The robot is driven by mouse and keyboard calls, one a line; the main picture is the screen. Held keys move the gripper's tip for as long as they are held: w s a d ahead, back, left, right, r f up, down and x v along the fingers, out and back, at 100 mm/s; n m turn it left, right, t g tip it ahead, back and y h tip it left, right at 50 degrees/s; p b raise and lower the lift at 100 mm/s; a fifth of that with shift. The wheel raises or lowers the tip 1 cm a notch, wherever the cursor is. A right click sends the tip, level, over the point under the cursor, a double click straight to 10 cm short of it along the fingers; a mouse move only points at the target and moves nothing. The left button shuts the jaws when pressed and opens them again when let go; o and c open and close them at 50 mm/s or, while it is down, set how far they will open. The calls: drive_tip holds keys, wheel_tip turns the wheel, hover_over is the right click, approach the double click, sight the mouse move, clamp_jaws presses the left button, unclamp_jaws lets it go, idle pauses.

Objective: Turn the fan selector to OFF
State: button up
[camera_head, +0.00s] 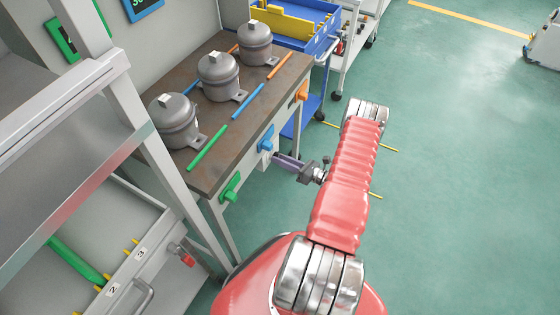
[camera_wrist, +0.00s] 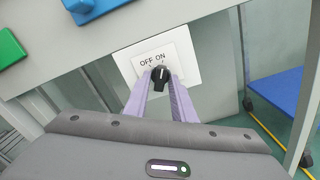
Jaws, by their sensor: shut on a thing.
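The fan selector (camera_wrist: 160,75) is a small black knob on a white plate (camera_wrist: 187,62) marked OFF on the left and ON on the right, in the wrist view. The knob looks nearly upright in the picture, its pale mark toward the ON side. My gripper (camera_wrist: 160,82) has its two purple fingers on either side of the knob and is shut on it. In the head view my gripper (camera_head: 280,158) reaches left to the bench front, just below a blue block; the knob is hidden there.
A blue block (camera_wrist: 93,8) and a green block (camera_wrist: 9,48) are close above and left of the plate. Several grey compressors (camera_head: 218,76) stand on the bench (camera_head: 208,168). A blue cart (camera_head: 305,30) stands behind.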

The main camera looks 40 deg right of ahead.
drive_tip(key=shift+n, duration=0.5)
drive_tip(key=n, duration=1)
drive_tip(key=shift+n, duration=0.3)
idle(0.4)
drive_tip(key=o, duration=0.7)
drive_tip(key=shift+o, duration=0.4)
drive_tip(key=shift+s+d, duration=0.1)
